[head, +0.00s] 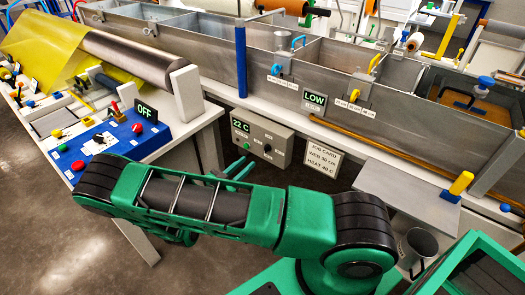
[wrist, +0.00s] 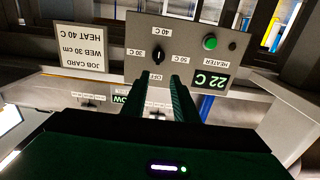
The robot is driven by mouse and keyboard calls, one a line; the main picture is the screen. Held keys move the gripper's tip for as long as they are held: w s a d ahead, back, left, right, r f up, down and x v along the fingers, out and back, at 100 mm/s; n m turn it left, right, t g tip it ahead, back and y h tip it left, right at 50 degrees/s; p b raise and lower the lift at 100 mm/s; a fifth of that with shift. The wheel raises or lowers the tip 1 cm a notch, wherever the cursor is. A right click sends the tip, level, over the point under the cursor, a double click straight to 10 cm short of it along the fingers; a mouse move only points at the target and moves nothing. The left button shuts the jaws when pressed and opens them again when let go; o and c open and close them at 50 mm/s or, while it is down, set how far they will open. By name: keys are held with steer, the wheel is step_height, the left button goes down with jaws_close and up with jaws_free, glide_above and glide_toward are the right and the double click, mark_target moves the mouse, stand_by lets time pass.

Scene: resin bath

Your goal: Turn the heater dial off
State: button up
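The heater dial (wrist: 157,55) is a small black knob on the grey heater panel (wrist: 135,28), which appears upside down in the wrist view. Labels for 30 C, 40 C, 50 C and OFF surround it. Its white mark runs along the 40 C–OFF line, but I cannot tell which end it points to. The panel display (wrist: 210,79) reads 22 C, and a green lamp (wrist: 210,42) sits beside the dial. The panel also shows in the head view (head: 285,149). My gripper (head: 248,163) is in front of it, its two green fingers slightly apart and empty, not visibly touching the dial.
A job card (head: 323,159) reading web 30 cm, heat 40 C hangs right of the panel in the head view. The metal bath (head: 210,62) runs above. A blue control box (head: 118,137) with an OFF display stands left. A grey shelf (head: 405,190) juts out at right.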

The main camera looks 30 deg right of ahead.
mark_target(267, 149)
steer(key=x, duration=1)
steer(key=shift+d, duration=0.25)
steer(key=shift+w, duration=0.1)
